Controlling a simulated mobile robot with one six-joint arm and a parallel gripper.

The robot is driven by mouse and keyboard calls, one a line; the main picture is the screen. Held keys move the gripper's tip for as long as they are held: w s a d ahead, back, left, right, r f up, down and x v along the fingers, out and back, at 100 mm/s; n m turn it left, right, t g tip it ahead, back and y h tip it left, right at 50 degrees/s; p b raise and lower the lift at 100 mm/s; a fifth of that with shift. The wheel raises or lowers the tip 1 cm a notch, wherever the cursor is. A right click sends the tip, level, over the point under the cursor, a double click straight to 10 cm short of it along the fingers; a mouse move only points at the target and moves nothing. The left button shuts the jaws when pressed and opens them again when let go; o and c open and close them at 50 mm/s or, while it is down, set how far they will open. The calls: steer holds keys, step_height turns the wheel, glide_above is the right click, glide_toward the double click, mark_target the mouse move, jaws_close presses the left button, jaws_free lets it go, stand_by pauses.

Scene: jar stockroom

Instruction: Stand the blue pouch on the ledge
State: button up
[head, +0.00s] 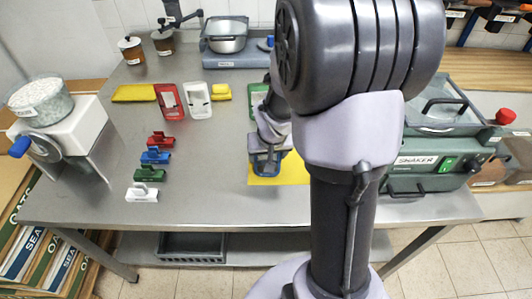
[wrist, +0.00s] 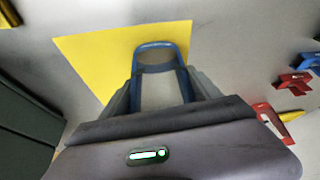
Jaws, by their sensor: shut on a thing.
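The blue pouch (head: 265,169) has a blue rim around a pale middle. My gripper (head: 268,150) is shut on it over a yellow sheet (head: 292,172) on the steel table. In the wrist view the blue pouch (wrist: 155,46) reaches out between the fingers of my gripper (wrist: 160,86), above the yellow sheet (wrist: 85,52). I cannot tell whether the pouch touches the sheet. My arm hides part of the sheet and the table behind it. I cannot pick out which surface is the ledge.
A red pouch (head: 170,101) and a white pouch (head: 198,100) are further back, with a green one (head: 258,98) partly behind my arm. Several coloured clips (head: 155,157) line the table's left. A shaker machine (head: 430,165) stands right. Bare table lies between clips and sheet.

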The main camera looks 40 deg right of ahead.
steer(key=shift+s+f, duration=0.1)
steer(key=shift+f, duration=0.05)
steer(key=o, duration=1.4)
steer(key=shift+c, duration=0.2)
